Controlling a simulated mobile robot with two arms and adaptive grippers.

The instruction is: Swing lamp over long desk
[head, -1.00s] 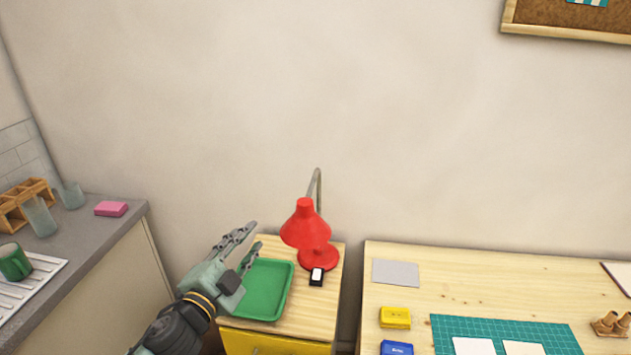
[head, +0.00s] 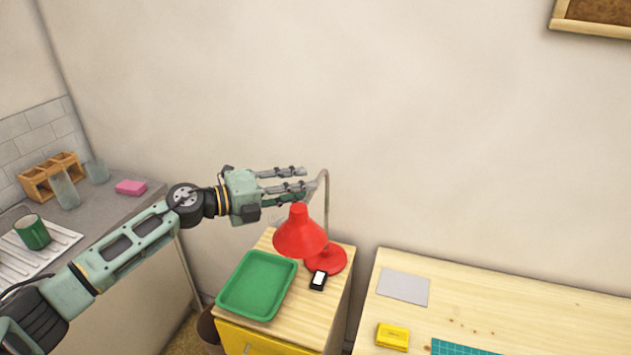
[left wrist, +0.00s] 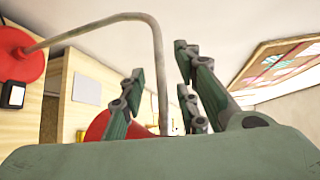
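The red lamp has a cone shade (head: 300,232), a round red base (head: 327,260) and a bent grey stem (head: 326,200). It stands on the small wooden cabinet (head: 312,325), with its shade hanging toward the left. My left gripper (head: 302,180) is above the shade, just left of the stem's top, with its fingers apart. In the left wrist view the stem (left wrist: 156,70) rises beyond the open fingers (left wrist: 160,85), and part of the red shade (left wrist: 98,125) shows behind them. I cannot tell whether a finger touches the stem. The long desk (head: 480,305) is at the right. My right gripper is out of view.
A green tray (head: 257,318) and a small black-and-white item (head: 318,281) lie on the cabinet. The desk holds a grey sheet (head: 403,287), a yellow inkpad (head: 392,337) and a green mat (head: 460,347). A narrow gap separates cabinet and desk.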

